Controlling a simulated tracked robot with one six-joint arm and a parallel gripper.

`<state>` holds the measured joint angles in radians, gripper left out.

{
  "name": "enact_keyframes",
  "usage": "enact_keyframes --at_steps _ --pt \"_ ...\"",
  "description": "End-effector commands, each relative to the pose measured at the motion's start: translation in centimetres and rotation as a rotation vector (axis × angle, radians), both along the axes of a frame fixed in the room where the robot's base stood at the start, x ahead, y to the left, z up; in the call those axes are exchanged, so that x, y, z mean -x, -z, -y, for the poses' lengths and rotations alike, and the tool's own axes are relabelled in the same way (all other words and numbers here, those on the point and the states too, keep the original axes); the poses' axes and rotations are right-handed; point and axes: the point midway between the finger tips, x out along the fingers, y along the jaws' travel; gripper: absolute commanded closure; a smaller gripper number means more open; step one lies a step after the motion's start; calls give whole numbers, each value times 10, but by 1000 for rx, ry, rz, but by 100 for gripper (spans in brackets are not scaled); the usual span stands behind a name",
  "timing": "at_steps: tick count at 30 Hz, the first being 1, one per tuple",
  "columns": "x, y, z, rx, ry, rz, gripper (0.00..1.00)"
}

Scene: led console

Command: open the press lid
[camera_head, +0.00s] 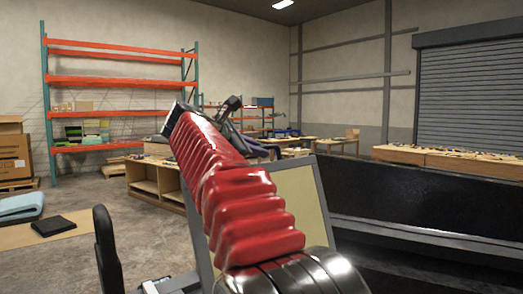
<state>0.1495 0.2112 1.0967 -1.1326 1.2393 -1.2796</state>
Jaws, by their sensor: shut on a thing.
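My arm, with its red ribbed sleeve, fills the middle of the head view. Beyond its upper end, dark parts of my gripper (234,104) show small and partly hidden by the sleeve. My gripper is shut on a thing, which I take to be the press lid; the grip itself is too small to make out. A grey-framed beige panel (297,205) stands tilted just right of the sleeve and may be part of the press. The sleeve covers its left part. The lid's outline and how far it stands open cannot be told.
A long black surface (420,205) with a grey edge lies at the right. Wooden benches (450,163) stand behind it. An orange-and-teal rack (120,82) and cardboard boxes (12,150) are at the left. The concrete floor left of my arm is mostly free.

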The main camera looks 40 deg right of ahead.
Motion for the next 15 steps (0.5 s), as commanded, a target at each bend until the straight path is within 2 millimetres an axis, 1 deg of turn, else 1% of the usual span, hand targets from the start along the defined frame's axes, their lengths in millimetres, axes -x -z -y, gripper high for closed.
enact_keyframes --at_steps 4,5,6,12,15 --pt "-1 2 -1 -3 -1 -4 100" --pt "-1 2 -1 -3 -1 -4 87" --pt "-1 2 -1 -3 -1 -4 84" --pt "-1 1 -1 -2 -2 -2 70" --pt "-1 1 -1 -2 -2 -2 70"
